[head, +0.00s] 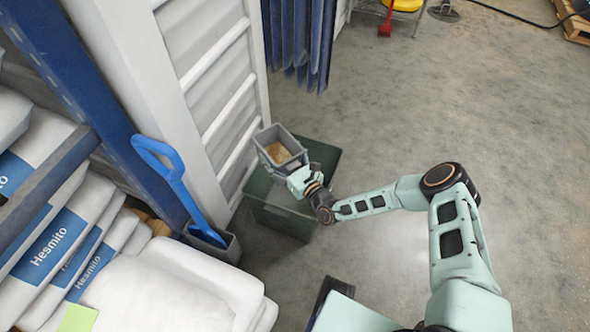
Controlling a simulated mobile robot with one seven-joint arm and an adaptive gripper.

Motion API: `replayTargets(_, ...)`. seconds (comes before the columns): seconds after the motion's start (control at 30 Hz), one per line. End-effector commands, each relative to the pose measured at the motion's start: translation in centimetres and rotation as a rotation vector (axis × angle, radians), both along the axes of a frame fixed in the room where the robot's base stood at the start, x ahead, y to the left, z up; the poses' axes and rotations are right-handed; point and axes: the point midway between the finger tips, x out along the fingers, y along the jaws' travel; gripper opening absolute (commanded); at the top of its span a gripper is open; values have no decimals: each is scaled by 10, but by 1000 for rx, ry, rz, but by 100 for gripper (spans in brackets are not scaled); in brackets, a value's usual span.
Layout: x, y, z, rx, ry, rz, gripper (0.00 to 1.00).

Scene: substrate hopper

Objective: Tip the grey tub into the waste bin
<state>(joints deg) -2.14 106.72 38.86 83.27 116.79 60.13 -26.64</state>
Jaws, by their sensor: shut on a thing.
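The grey tub (264,139) is in the head view, held over the far left part of the dark green waste bin (325,158). It is open at the top, slightly tilted, and some tan material (279,152) shows inside it. My gripper (297,177) is shut on the near side of the tub. The fingertips are partly hidden against the tub wall. The bin stands on the floor beside the pale ribbed panel, and the tub and my arm hide much of its opening.
Stacked white Hesmito bags (50,245) fill the left side by a blue rack post (100,90). A blue scoop (180,185) stands in a grey holder (222,246) left of the bin. Blue strips (300,40) hang behind. The floor (430,110) to the right is clear.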

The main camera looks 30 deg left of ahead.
Motion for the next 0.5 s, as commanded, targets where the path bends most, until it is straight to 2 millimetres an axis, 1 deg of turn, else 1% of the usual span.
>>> replayTargets(0.03,-14,10,-12,3,0,8,23)
replayTargets(0.1,-29,20,-26,4,-2,15,22)
replayTargets(0.2,-46,29,-41,4,-4,23,22)
replayTargets(0.33,-59,35,-53,5,-4,29,22)
replayTargets(0.5,-66,39,-57,21,28,32,22)
